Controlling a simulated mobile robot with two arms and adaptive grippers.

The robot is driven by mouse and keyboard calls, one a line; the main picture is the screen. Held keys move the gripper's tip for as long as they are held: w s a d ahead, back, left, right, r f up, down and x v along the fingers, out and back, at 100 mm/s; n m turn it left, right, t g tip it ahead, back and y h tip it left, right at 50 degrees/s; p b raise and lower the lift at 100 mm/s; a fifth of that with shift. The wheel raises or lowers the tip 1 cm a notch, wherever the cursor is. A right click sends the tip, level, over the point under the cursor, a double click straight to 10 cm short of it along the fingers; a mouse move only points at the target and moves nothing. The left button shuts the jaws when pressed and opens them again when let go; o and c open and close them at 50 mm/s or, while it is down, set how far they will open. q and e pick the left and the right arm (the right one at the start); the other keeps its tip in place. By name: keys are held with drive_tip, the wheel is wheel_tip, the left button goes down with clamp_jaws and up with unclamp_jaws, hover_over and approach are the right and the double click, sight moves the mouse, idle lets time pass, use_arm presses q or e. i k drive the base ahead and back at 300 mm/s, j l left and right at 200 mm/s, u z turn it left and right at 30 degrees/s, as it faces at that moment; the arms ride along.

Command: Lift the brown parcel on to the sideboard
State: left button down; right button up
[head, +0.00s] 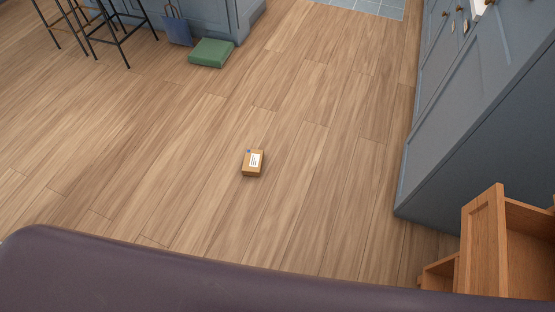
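The brown parcel (251,169) is a small box with a white label on top. It lies on the wooden floor near the middle of the head view, with clear floor around it. A blue-grey panelled cabinet (455,110) stands along the right; I cannot tell whether it is the sideboard. Neither of my grippers shows in the head view.
A dark purple padded edge (260,278) spans the bottom. Wooden furniture (484,240) stands at the lower right. A green box (211,52), a blue bag (178,28) and black-legged stools (100,30) are at the upper left.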

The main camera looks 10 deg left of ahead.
sight(253, 158)
drive_tip(key=i+j+z, duration=0.25)
drive_tip(key=j, duration=0.15)
drive_tip(key=i+j+z, duration=0.1)
drive_tip(key=j+z, duration=0.15)
drive_tip(key=j, duration=0.2)
drive_tip(key=i+j+z, duration=0.1)
drive_tip(key=j+z, duration=0.15)
drive_tip(key=j, duration=0.25)
drive_tip(key=i+j+z, duration=0.1)
drive_tip(key=j+z, duration=0.15)
drive_tip(key=j, duration=0.25)
